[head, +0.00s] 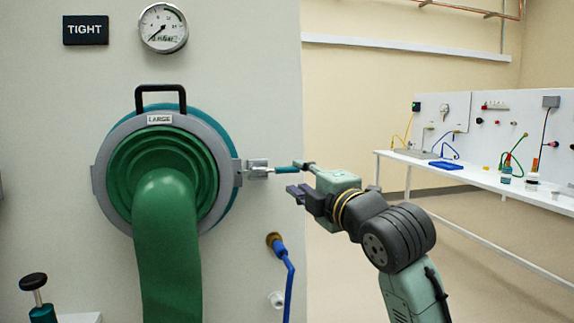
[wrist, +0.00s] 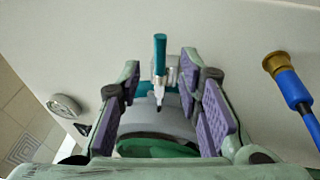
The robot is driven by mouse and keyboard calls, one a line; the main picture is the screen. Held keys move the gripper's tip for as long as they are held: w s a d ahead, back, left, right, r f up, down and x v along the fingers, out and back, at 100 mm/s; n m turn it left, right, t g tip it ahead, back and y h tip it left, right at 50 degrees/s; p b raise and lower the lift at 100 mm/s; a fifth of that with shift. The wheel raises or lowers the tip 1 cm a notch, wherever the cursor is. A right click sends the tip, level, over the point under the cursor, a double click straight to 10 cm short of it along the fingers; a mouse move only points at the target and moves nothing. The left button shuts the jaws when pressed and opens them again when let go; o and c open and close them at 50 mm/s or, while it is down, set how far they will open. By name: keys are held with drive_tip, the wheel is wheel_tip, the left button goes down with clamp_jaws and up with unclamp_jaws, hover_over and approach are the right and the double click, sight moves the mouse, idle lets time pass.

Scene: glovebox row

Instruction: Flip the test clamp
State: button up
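The test clamp (head: 258,168) is a grey metal latch at the right rim of the round port in the head view. Its teal handle (head: 287,170) sticks out to the right, toward my gripper (head: 300,180). In the wrist view the teal handle (wrist: 160,48) and the metal latch body with a dark tip show in the gap between the purple finger pads of my gripper (wrist: 161,80). The fingers are spread, with space visible on both sides of the clamp. I cannot tell whether any finger touches the handle.
The port has a grey ring (head: 107,187), a large green glove (head: 168,240) and a black top handle (head: 160,88). A blue hose with a brass fitting (head: 274,240) hangs below the clamp. A gauge (head: 163,28) and TIGHT sign (head: 86,30) are above. A bench (head: 480,185) stands far right.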

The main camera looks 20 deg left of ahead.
sight(290, 171)
drive_tip(key=p+x, duration=0.1)
drive_tip(key=x, duration=0.5)
drive_tip(key=shift+w+a+p, duration=0.2)
drive_tip(key=shift+p, duration=0.2)
clamp_jaws()
idle(0.4)
